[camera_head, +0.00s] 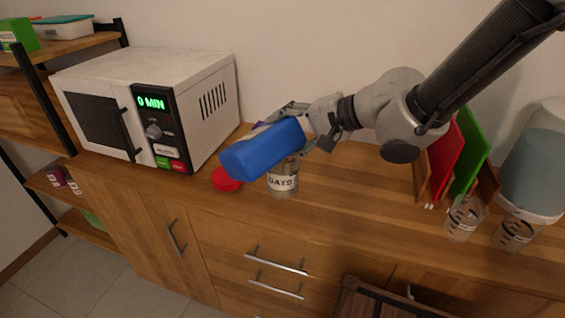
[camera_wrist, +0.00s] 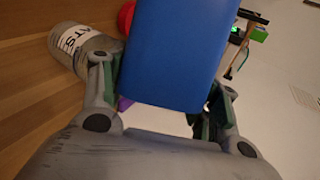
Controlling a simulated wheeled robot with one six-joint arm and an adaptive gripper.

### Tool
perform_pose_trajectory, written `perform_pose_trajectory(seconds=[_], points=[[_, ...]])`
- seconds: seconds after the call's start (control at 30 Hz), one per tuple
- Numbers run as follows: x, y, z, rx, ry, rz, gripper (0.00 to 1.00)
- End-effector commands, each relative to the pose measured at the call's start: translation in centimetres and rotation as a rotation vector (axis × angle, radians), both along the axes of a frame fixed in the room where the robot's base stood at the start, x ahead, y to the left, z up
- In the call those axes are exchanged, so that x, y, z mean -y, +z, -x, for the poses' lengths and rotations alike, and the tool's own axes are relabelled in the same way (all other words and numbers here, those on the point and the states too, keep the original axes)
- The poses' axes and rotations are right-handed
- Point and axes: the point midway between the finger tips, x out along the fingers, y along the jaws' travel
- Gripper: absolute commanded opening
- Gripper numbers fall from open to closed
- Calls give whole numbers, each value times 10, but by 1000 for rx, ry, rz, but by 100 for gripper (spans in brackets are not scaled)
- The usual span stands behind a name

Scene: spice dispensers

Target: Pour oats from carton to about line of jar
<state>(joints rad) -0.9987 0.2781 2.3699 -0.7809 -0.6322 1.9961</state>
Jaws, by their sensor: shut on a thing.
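A blue carton (camera_head: 262,149) is held in my gripper (camera_head: 293,128), tilted with its left end lower, above the counter. In the wrist view the blue carton (camera_wrist: 175,50) fills the middle between the two fingers of my gripper (camera_wrist: 165,100). A clear jar labelled "OATS" (camera_head: 283,179) stands upright on the counter below and slightly right of the carton's low end. The jar (camera_wrist: 80,50) also shows beside the left finger in the wrist view. The carton hides the jar's top, and I cannot tell its fill level or see any oats falling.
A red round object (camera_head: 227,180) lies on the counter (camera_head: 350,200) left of the jar. A white microwave (camera_head: 180,75) stands at the left. Red (camera_head: 446,160) and green (camera_head: 470,150) boards, glass cups (camera_head: 463,218) and a water dispenser (camera_head: 535,165) stand at the right.

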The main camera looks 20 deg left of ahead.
Motion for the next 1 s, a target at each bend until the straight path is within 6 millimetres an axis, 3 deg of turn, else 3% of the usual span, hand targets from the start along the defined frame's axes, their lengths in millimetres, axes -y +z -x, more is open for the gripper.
perform_pose_trajectory(seconds=[1.0], points=[[1, 1, -3, -43, 0, -17, 10]])
